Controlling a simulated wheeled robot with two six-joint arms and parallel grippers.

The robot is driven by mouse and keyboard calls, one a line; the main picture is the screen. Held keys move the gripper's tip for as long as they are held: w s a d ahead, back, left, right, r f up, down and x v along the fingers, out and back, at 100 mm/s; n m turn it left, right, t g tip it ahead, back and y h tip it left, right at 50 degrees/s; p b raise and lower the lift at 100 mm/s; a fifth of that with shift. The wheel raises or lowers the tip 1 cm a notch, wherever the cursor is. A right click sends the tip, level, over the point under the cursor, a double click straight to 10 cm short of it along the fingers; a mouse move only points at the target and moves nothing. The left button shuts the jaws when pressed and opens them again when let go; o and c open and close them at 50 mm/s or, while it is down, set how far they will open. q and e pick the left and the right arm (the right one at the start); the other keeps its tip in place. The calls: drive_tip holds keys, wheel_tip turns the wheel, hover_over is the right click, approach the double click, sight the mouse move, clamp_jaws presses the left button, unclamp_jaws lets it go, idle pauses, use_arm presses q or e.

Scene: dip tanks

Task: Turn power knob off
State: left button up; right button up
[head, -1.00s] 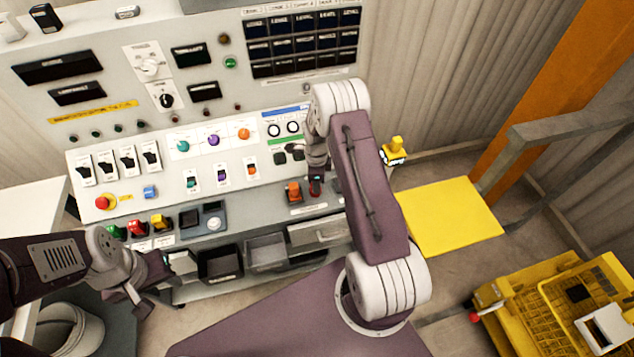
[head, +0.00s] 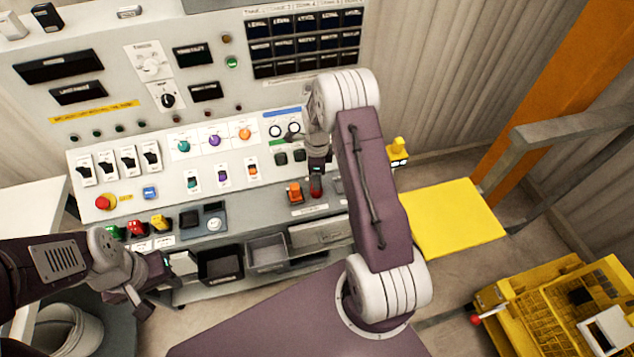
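The control panel (head: 120,90) fills the left and middle of the head view. A black round knob (head: 168,100) sits on a small white plate at its upper middle, below a pale dial (head: 150,65). Their labels are too small to read, so I cannot tell for sure which is the power knob. My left gripper (head: 158,296) hangs low at the left, open and empty, below the panel's front edge.
Colored knobs (head: 214,140), black switches (head: 151,155) and a red emergency button (head: 105,202) crowd the sloped panel. Grey bins (head: 266,252) stand below. A yellow platform (head: 455,220) and yellow cart (head: 560,300) are at the right; a white bucket (head: 70,330) is lower left.

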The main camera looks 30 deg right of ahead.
wheel_tip(320, 180, up, 4)
drive_tip(key=shift+s+a+r, duration=0.1)
drive_tip(key=shift+r, duration=0.3)
